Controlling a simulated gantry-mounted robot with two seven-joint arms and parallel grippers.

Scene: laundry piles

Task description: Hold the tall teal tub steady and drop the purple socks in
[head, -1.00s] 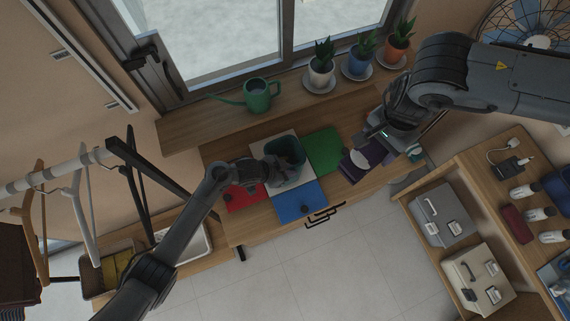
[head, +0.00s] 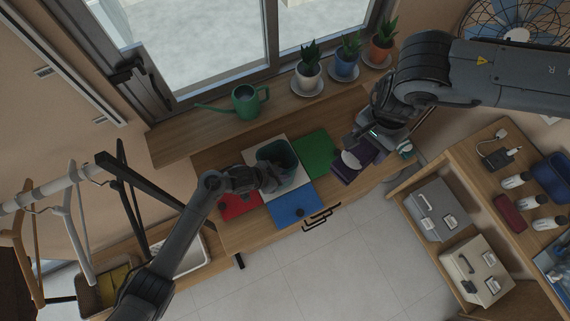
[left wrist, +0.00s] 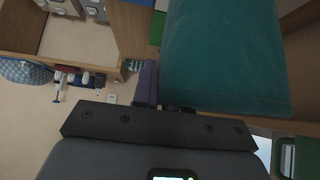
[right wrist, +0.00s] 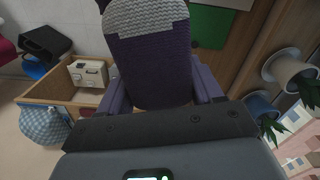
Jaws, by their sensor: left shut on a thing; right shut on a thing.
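The tall teal tub (head: 289,167) stands upright on a white square among coloured mats on the wooden table. My left gripper (head: 272,180) is shut on its near left side; the tub wall (left wrist: 225,60) fills the upper right of the left wrist view. My right gripper (head: 377,143) is shut on the purple socks (right wrist: 150,65), which have a grey-white patch. In the head view the socks (head: 352,172) show at the right end of the table, beyond the green mat and apart from the tub. The tub's inside is dark.
A red mat (head: 238,207), a blue mat (head: 294,208) and a green mat (head: 313,152) lie around the tub. A green watering can (head: 245,103) and potted plants (head: 308,70) stand on the sill behind. A shelf with toolboxes (head: 437,209) is at the right.

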